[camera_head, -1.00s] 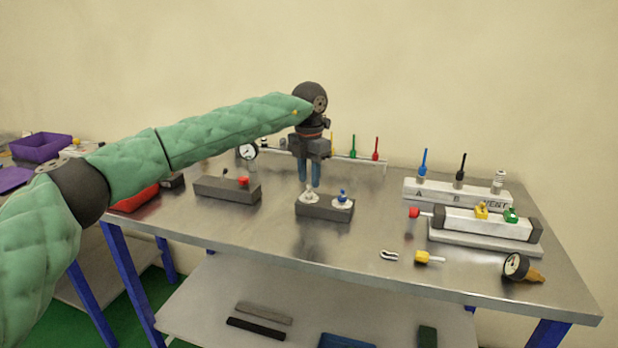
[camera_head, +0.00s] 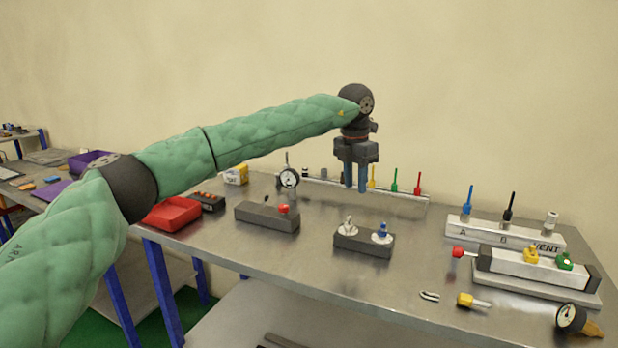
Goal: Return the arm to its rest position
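My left arm comes in from the left in green quilted padding and reaches over the table. Its gripper (camera_head: 356,188) points down with two blue fingers a small gap apart, nothing between them. It hangs above and slightly behind the dark block (camera_head: 362,246), clear of it. On this block stand a silver-white fitting (camera_head: 348,226) at left and a blue-topped fitting (camera_head: 382,233) at right. My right gripper is not in view.
Air above the table is free.

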